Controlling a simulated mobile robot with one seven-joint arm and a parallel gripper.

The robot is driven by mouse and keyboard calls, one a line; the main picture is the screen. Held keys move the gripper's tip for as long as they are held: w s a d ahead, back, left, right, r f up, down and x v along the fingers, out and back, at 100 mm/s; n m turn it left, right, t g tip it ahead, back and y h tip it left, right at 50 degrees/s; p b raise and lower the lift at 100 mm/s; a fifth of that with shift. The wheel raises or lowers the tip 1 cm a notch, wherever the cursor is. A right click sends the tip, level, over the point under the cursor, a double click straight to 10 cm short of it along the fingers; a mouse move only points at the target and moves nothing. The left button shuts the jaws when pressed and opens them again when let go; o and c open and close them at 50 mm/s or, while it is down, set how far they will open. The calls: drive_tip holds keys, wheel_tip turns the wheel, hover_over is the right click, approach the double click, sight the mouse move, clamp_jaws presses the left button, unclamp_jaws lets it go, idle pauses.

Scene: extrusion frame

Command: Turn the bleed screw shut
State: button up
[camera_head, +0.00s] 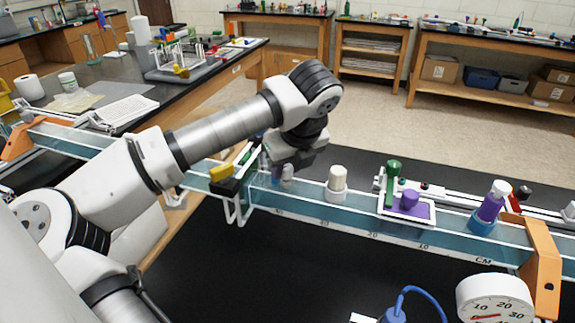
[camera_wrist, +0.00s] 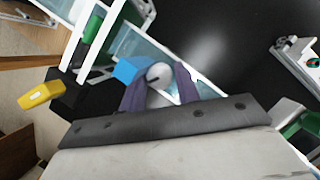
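In the wrist view a pale round screw head with a dark slot (camera_wrist: 158,75), which looks like the bleed screw, sits beside a blue block (camera_wrist: 128,70). My gripper (camera_wrist: 160,85) has its two dark purple-grey fingers on either side of the screw head. I cannot tell whether they touch it. In the head view my gripper (camera_head: 280,170) points down at the clear bluish rail (camera_head: 335,210), beside a small pale cylinder (camera_head: 288,172). My wrist hides part of that spot.
Left of my gripper is a black clamp with a yellow block (camera_head: 221,172). To the right on the rail stand a white-capped cylinder (camera_head: 337,178), a green-and-purple fitting (camera_head: 408,200) and a purple bottle (camera_head: 492,203). A dial gauge (camera_head: 495,298) is in front.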

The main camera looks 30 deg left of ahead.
drive_tip(key=c, duration=0.6)
drive_tip(key=shift+o, duration=0.2)
drive_tip(key=shift+f+b, duration=0.1)
drive_tip(key=shift+b, duration=0.45)
drive_tip(key=m+b, duration=0.2)
drive_tip(key=shift+f+t+b, duration=0.2)
drive_tip(key=shift+t+b, duration=0.1)
drive_tip(key=shift+b, duration=0.1)
drive_tip(key=shift+s+a+m+t+h+b, duration=0.1)
drive_tip(key=shift+m+t+h+b, duration=0.25)
drive_tip(key=shift+m+b, duration=0.65)
drive_tip(key=m+b, duration=0.1)
drive_tip(key=m+h+b, duration=0.1)
drive_tip(key=m, duration=0.1)
drive_tip(key=shift+r+t+h+b, duration=0.15)
drive_tip(key=shift+t+h+b, duration=0.1)
drive_tip(key=shift+t+b, duration=0.15)
drive_tip(key=shift+a+r+m+h+b, duration=0.1)
drive_tip(key=shift+m+h+b, duration=0.25)
drive_tip(key=shift+m, duration=0.9)
drive_tip(key=shift+a+r+m+h+b, duration=0.15)
drive_tip(key=shift+m+h, duration=0.3)
drive_tip(key=shift+m, duration=0.8)
drive_tip(key=shift+d, duration=0.1)
